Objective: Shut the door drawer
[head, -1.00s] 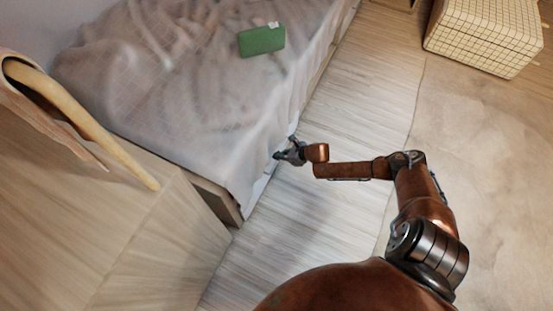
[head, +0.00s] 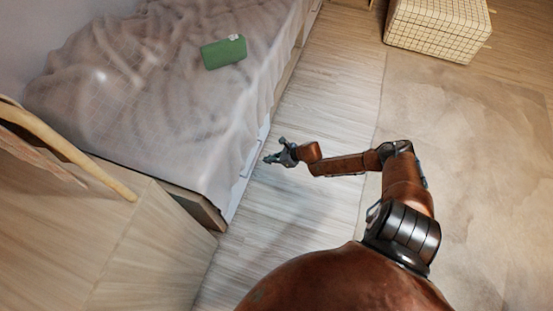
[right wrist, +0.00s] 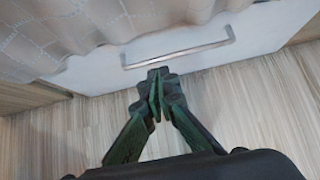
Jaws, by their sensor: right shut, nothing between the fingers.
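The drawer (right wrist: 210,50) is under the bed, with a white front and a long silver bar handle (right wrist: 178,53) in the right wrist view. In the head view its white front (head: 240,184) shows as a narrow strip below the blanket. It looks near flush with the wooden bed panels, but I cannot tell whether a small gap is left. The hanging blanket hides its top edge. My right gripper (head: 269,159) is shut and empty, low in front of the drawer. Its fingertips (right wrist: 157,74) point at the front just below the handle. My left gripper is not in view.
The bed (head: 150,95) has a rumpled grey blanket and a green object (head: 223,52) on it. A wooden cabinet (head: 150,240) stands at the lower left. A checked box (head: 435,28) stands at the far right. The floor and pale rug (head: 460,150) beside the bed are clear.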

